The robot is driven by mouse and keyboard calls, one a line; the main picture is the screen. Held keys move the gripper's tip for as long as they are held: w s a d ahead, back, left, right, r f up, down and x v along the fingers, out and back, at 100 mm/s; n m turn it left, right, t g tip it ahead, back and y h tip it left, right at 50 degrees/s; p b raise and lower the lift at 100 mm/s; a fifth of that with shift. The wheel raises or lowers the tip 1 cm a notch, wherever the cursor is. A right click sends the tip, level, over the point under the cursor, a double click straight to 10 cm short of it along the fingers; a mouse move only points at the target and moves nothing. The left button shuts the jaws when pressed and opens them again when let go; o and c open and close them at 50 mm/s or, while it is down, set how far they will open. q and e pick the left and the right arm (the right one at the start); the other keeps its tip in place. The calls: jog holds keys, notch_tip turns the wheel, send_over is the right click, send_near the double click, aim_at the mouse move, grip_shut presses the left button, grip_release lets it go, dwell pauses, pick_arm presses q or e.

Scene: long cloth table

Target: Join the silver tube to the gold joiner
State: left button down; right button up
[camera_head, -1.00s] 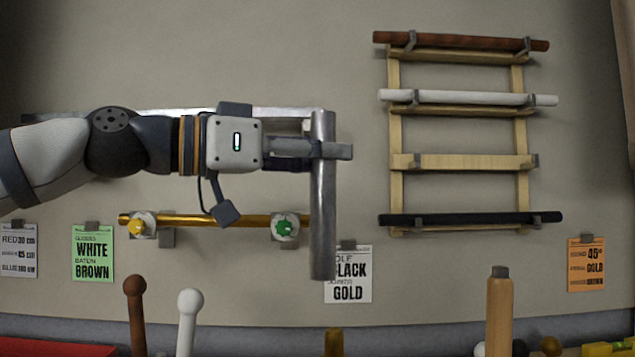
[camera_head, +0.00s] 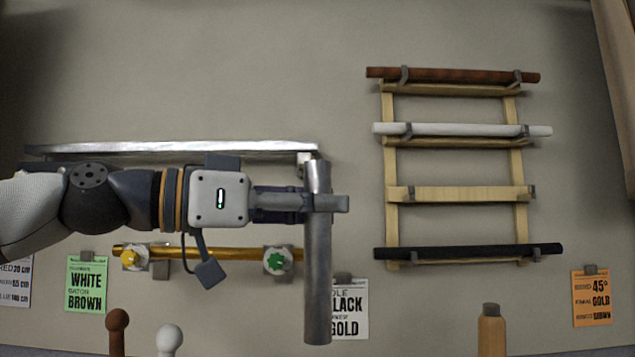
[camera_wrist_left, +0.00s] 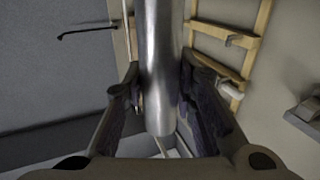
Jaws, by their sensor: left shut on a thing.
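The silver tube (camera_head: 318,265) hangs upright in the head view, in front of the wall. My left gripper (camera_head: 325,203) is shut on it near its upper end, with most of the tube below the fingers. The tube also shows in the left wrist view (camera_wrist_left: 162,65), between both fingers (camera_wrist_left: 160,98). My right gripper is not in view.
A wooden rack (camera_head: 390,170) on the right holds brown, white and black rods. A silver rail (camera_head: 170,150) runs above my left arm. Cards hang low on the wall, one (camera_head: 349,310) partly behind the tube. Several pole tops stand at the bottom edge.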

aim_at(305, 176)
pick_arm(q)
jog(key=shift+f, duration=1)
jog(key=shift+s, duration=0.1)
jog(key=shift+f+b, duration=0.55)
jog(key=shift+f, duration=1.8)
dwell(0.4)
jog(key=c, duration=1.2)
grip_release()
jog(key=shift+c, duration=0.2)
notch_tip(305, 176, up, 10)
